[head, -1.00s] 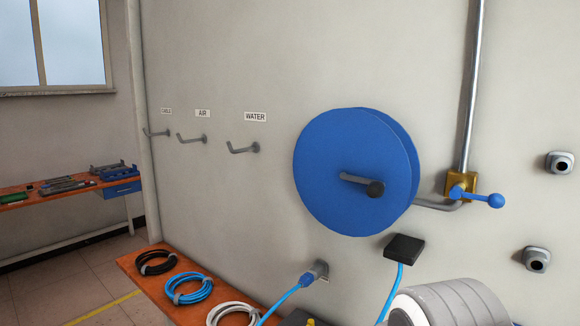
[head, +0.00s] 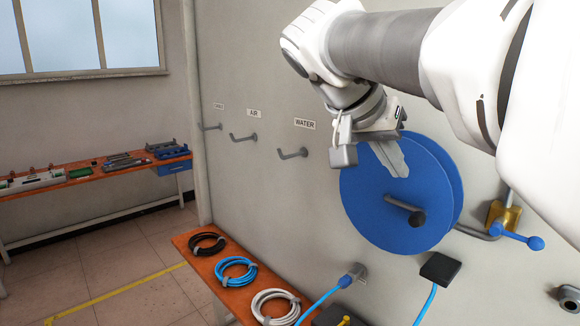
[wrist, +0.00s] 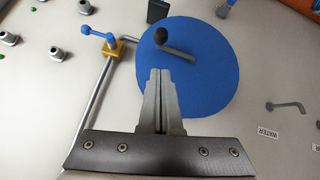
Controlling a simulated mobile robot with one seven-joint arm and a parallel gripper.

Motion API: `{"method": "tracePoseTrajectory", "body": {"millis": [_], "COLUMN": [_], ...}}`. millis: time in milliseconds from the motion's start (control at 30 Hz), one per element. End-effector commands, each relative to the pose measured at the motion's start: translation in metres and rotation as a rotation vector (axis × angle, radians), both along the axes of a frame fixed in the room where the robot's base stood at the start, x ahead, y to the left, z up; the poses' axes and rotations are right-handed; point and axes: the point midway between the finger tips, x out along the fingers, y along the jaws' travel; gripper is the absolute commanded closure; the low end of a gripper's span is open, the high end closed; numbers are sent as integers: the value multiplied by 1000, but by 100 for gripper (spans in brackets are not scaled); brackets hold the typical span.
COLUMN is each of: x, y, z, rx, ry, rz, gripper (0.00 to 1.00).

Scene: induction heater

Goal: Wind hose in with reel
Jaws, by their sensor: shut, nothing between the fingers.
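The blue hose reel (head: 375,215) is mounted on the wall, with its crank handle (head: 405,210) sticking out from the disc face. The reel (wrist: 215,80) and its dark-knobbed crank (wrist: 175,42) also show in the wrist view. My gripper (head: 402,172) is in front of the upper part of the reel, shut and empty. In the wrist view its closed fingertips (wrist: 160,72) point toward the crank but are apart from it in the picture. A blue hose (head: 425,303) hangs from a black block (head: 439,268) below the reel.
A valve with a blue lever (head: 518,235) is right of the reel. Wall hooks (head: 292,153) are to the left. An orange bench (head: 205,265) with coiled hoses stands below. A blue hose end (head: 345,282) plugs into a wall fitting.

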Motion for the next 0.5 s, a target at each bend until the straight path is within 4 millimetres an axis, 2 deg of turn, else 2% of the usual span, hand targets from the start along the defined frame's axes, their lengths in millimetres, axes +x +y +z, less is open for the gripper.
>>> {"method": "tracePoseTrajectory", "body": {"millis": [33,167,367,500], "x": [5,8,14,23], "y": [-1,-3,-16,-35], "z": [17,27,14,-6], "rx": [-9,-20,-23,-22], "ry": [-16,-42,-44,-42], "rz": [-38,-95,-102,-104], "gripper": [100,100,100,100]}}
